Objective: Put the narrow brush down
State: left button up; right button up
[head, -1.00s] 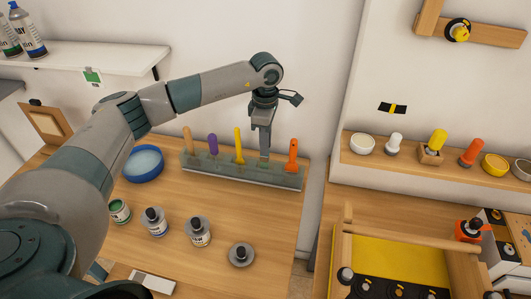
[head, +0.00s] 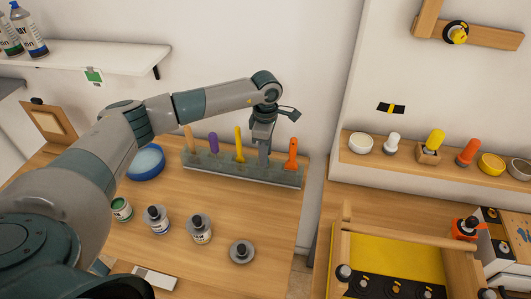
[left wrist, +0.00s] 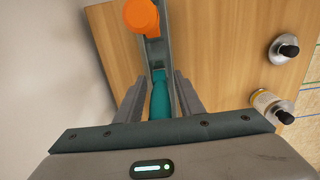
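The narrow brush (left wrist: 160,100) shows in the left wrist view as a teal handle between the two fingers of my left gripper (left wrist: 160,88). In the head view my left gripper (head: 263,153) points down at the long grey rack (head: 222,173), in the space between the yellow handle (head: 239,143) and the orange handle (head: 291,152). The brush's lower end is hidden by the gripper and rack. My right gripper is not in view.
A purple handle (head: 214,143) and a wooden handle (head: 189,138) stand farther left in the rack. A blue bowl (head: 147,162) and several cans and bottles, such as this bottle (head: 200,228), stand on the bench. The orange handle is close beside my fingers.

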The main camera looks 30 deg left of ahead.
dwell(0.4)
pick_arm(q)
jog(key=shift+r+p, duration=0.15)
jog(key=shift+p, duration=0.4)
jog(key=r+b, duration=0.3)
jog(key=b, duration=0.1)
jog(key=shift+s+d+r, duration=0.1)
jog(key=shift+s+r, duration=0.1)
jog(key=shift+r, duration=0.15)
notch_tip(320, 180, up, 12)
jog(key=b, duration=0.5)
jog(key=shift+s+r, duration=0.1)
jog(key=shift+r, duration=0.6)
